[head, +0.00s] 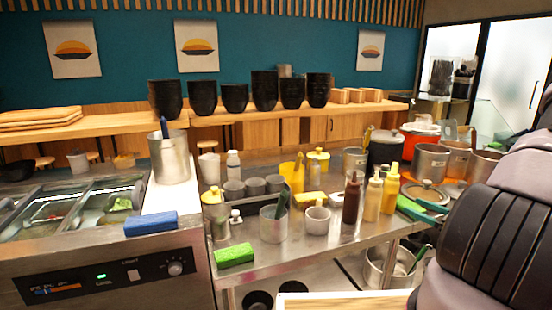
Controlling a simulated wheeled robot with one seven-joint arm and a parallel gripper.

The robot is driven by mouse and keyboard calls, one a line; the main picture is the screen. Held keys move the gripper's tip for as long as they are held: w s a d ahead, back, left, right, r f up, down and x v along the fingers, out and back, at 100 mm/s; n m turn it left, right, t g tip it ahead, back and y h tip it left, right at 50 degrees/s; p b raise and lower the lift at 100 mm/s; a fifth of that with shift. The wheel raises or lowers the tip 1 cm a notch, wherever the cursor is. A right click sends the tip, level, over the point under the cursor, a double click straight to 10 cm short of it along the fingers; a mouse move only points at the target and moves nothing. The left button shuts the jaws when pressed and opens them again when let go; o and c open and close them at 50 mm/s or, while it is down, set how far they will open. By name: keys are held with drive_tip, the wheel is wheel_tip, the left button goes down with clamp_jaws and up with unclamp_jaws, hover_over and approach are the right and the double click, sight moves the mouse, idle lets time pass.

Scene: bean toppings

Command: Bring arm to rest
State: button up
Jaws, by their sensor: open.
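My arm shows as a large grey and black link at the right edge of the head view, close to the camera. My gripper is not in this view, so its place and what it may hold cannot be seen. The arm link hides the right end of the steel table (270,258) and part of the counter behind it.
The steel table holds a brown sauce bottle (351,200), yellow bottles (373,200), a green sponge (234,255) and a metal container (273,224). Left stands a food warmer with a blue sponge (151,222) and tall pot (169,160). Black bowls (264,90) line the back counter.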

drive_tip(key=s+a+r+n+g+y, duration=0.1)
drive_tip(key=s+a+r+n+g, duration=0.2)
drive_tip(key=a+r+n+g, duration=0.4)
drive_tip(key=s+a+r+n+g, duration=0.2)
drive_tip(key=a+r+n+g, duration=0.3)
drive_tip(key=a+r+n, duration=0.35)
drive_tip(key=s+a+r+n+t+h, duration=0.2)
drive_tip(key=s+r+n+h, duration=0.2)
drive_tip(key=r, duration=0.5)
drive_tip(key=s+a+r+n+t+h, duration=0.1)
drive_tip(key=s+r+n+t+h, duration=0.1)
drive_tip(key=s+r+n+h, duration=0.2)
drive_tip(key=s+r+h, duration=0.1)
drive_tip(key=s+r, duration=0.2)
drive_tip(key=r, duration=0.2)
drive_tip(key=shift+s+a+r+t+h, duration=0.3)
drive_tip(key=shift+s+a+r, duration=0.05)
drive_tip(key=shift+s, duration=0.05)
